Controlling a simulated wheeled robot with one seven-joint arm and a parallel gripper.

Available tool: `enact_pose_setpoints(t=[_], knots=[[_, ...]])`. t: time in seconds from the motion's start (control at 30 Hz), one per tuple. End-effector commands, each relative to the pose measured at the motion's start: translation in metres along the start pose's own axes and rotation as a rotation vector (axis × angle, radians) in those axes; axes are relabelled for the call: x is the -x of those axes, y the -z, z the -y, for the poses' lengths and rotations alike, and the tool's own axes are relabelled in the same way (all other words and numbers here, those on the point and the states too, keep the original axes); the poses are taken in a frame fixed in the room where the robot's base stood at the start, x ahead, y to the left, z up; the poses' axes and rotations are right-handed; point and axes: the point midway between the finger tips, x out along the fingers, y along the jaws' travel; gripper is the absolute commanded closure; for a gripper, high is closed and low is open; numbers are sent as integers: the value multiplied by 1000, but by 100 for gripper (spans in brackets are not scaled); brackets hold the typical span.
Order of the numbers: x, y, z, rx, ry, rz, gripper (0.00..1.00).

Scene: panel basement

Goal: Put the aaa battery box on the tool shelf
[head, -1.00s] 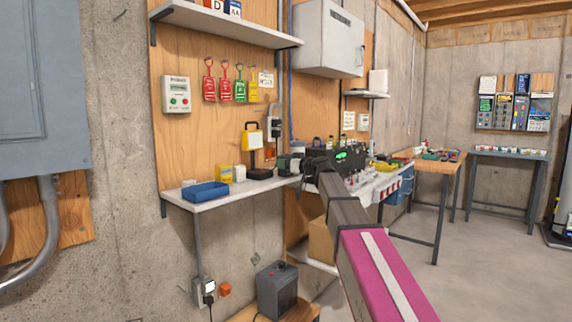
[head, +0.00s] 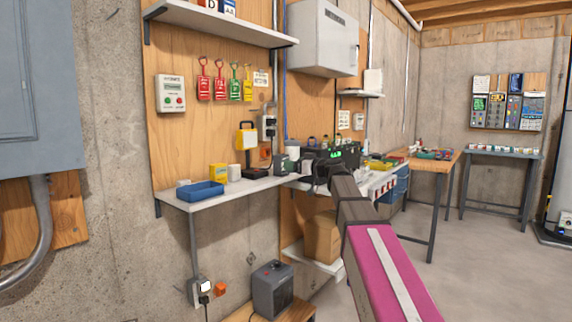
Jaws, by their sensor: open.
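Battery boxes stand on the high white wall shelf (head: 222,27), cut off by the top of the head view. One is white and red with a "D" (head: 212,4). Beside it is a white and blue box (head: 229,8) whose label shows A letters; I cannot tell whether it reads AA or AAA. A lower white shelf (head: 228,194) runs below the plywood panel; I cannot tell which shelf is the tool shelf. My gripper (head: 318,172) is at the right end of this lower shelf, below the high shelf. Its jaws are open, and its fingertips are hard to make out.
A grey heater (head: 275,290) stands below. A wooden workbench (head: 435,164) is at the right. The floor there is clear.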

Motion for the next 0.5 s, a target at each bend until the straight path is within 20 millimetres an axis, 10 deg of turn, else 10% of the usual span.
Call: enact_pose_setpoints(t=[0.5], knots=[[44,0,0,0,0,1,16]])
